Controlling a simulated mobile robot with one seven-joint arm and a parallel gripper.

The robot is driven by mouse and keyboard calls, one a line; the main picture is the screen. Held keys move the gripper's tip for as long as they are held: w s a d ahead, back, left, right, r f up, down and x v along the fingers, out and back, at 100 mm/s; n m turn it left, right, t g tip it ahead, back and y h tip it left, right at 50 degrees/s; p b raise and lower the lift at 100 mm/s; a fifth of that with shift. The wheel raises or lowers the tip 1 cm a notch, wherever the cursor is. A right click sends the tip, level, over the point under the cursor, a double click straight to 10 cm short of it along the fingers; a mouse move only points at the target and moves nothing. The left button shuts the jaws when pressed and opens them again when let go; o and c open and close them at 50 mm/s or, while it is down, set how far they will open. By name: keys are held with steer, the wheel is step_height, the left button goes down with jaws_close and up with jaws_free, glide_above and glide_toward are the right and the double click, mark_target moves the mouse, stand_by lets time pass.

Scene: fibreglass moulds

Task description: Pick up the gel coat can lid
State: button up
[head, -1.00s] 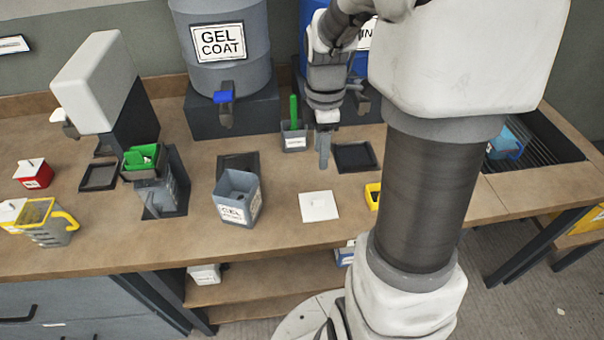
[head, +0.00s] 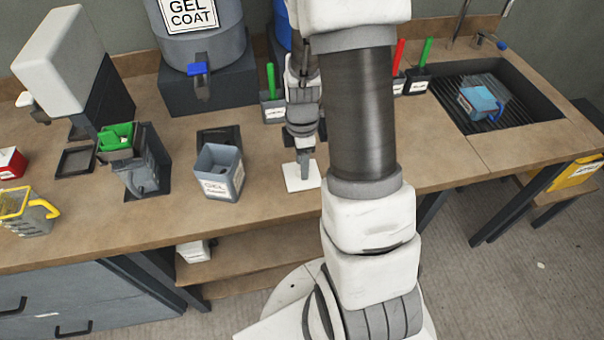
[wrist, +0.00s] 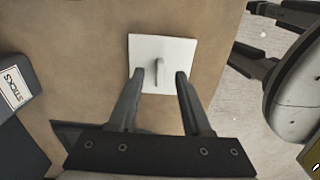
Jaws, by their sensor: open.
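The gel coat can lid, a flat white square with a small raised handle, lies on the table in the head view (head: 296,181). It also shows in the wrist view (wrist: 150,48), with its handle upright at the middle. My gripper (head: 304,166) is above the lid, and its fingers cover part of it in the head view. In the wrist view my gripper (wrist: 160,75) is open, with one finger on each side of the handle's line. The fingers look empty; I cannot tell their exact height over the lid. The open grey gel coat can (head: 219,173) stands left of the lid.
A yellow-handled container (head: 28,212) and a red box (head: 11,163) stand at the left. A grey holder with a green stick (head: 273,107) is behind my gripper. A sink (head: 540,92) holding a blue container is at the right. The table's front edge is close to the lid.

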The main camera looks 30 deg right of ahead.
steer(key=shift+f, duration=0.25)
jaws_close()
steer(key=shift+r, duration=0.1)
stand_by(0.3)
